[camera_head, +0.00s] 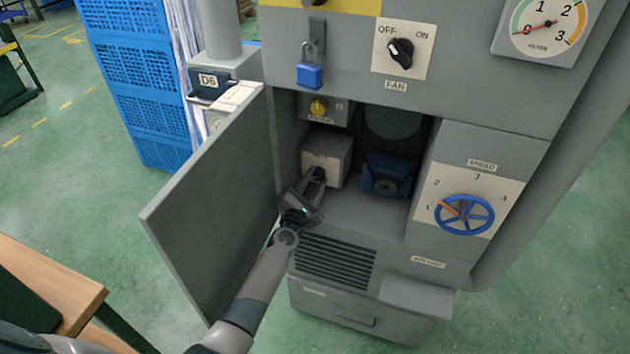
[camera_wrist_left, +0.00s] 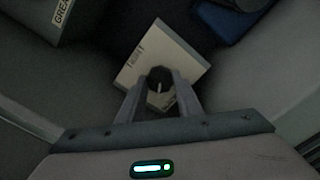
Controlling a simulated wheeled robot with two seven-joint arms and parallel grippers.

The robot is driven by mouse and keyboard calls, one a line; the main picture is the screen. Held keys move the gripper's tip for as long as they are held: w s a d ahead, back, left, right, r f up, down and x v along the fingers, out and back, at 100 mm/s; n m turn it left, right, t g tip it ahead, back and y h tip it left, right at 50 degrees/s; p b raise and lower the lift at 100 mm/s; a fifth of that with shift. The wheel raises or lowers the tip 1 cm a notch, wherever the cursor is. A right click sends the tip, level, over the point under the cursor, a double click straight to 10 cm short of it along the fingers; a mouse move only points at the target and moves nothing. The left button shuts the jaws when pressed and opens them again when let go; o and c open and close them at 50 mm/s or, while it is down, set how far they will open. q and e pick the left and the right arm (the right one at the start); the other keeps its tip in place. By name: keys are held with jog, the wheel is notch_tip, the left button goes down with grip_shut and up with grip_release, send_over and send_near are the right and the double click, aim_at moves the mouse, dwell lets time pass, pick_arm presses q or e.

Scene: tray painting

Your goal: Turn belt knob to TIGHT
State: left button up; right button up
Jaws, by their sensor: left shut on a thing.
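The belt knob (camera_wrist_left: 159,79) is a small dark round knob with a pale pointer line, on a light square plate (camera_wrist_left: 185,58) in the left wrist view. The plate's lettering is too small to read. My left gripper (camera_wrist_left: 158,84) is shut on the knob, with one finger on each side. In the head view my left gripper (camera_head: 318,176) reaches into the open cabinet, at the front of a grey box (camera_head: 328,155). The gripper hides the knob there. My right gripper is not in view.
The cabinet door (camera_head: 212,205) stands open to the left of my arm. A blue motor-like unit (camera_head: 388,173) sits right of the box. A small yellow knob (camera_head: 318,106) is above it. A blue handwheel (camera_head: 464,214) is on the right panel, and a blue padlock (camera_head: 309,75) hangs above the opening.

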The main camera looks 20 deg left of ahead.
pick_arm(q)
jog(key=m, duration=0.7)
jog(key=m+p, duration=0.1)
jog(key=m, duration=0.2)
jog(key=shift+f+m, duration=0.1)
jog(key=shift+m, duration=0.2)
jog(key=m, duration=0.3)
jog(key=shift+m, duration=0.3)
jog(key=m+p, duration=0.1)
jog(key=m, duration=0.4)
jog(key=shift+f, duration=0.1)
jog(key=m, duration=0.5)
jog(key=o, duration=1)
jog(key=shift+o, duration=0.2)
